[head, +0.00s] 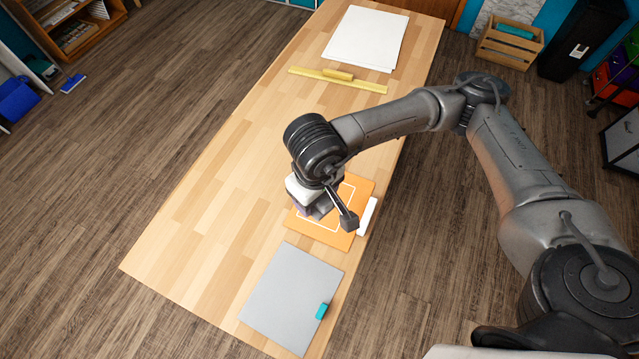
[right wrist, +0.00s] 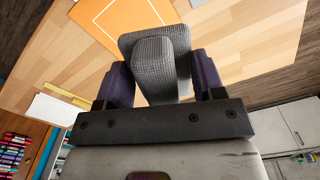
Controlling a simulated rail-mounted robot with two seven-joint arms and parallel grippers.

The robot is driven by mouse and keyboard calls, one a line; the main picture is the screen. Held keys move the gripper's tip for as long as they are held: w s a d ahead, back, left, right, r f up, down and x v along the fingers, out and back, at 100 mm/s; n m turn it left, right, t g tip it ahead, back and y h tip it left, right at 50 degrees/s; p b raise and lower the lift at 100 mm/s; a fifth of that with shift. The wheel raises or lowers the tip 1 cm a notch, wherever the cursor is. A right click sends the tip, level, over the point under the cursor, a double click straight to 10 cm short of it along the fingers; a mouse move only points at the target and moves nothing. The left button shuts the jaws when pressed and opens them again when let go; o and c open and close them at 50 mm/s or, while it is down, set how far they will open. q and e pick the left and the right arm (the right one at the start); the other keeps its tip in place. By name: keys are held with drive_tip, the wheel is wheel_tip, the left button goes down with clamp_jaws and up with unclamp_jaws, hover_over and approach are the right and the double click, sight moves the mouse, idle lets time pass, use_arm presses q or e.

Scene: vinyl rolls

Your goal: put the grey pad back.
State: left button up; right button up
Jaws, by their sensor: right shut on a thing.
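My right gripper (head: 312,208) is over the left part of an orange mat (head: 357,189) with a white outline, on the wooden table. In the right wrist view its purple fingers (right wrist: 163,76) are shut on the grey pad (right wrist: 151,45), a ribbed grey block with a grip part between the fingers. The pad appears held above the table, with the orange mat (right wrist: 125,18) past it. In the head view the pad is mostly hidden by the gripper and wrist. My left gripper is in neither view.
A flat grey sheet (head: 285,295) with a teal block (head: 321,311) lies at the table's near end. A white block (head: 367,216) is at the mat's right edge. A yellow ruler (head: 310,75) and white paper (head: 365,36) lie farther off. The table's left side is clear.

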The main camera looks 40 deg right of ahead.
wheel_tip(320, 180, down, 6)
drive_tip(key=s+d+r+b, duration=0.1)
drive_tip(key=s, duration=0.1)
drive_tip(key=w+d+f+m+b, duration=0.2)
drive_tip(key=w+d+f+m, duration=0.4)
drive_tip(key=d, duration=0.3)
drive_tip(key=w+d+f+m, duration=0.1)
drive_tip(key=d+m, duration=0.3)
drive_tip(key=d, duration=0.4)
drive_tip(key=w+d+f+m, duration=0.1)
drive_tip(key=w+d+m, duration=0.3)
drive_tip(key=d, duration=0.5)
drive_tip(key=w+d+f+m, duration=0.1)
drive_tip(key=d+m, duration=0.3)
drive_tip(key=d, duration=0.4)
drive_tip(key=shift+w+d+b, duration=0.4)
drive_tip(key=shift+w+b, duration=0.05)
drive_tip(key=shift+w, duration=0.3)
drive_tip(key=shift+f, duration=0.1)
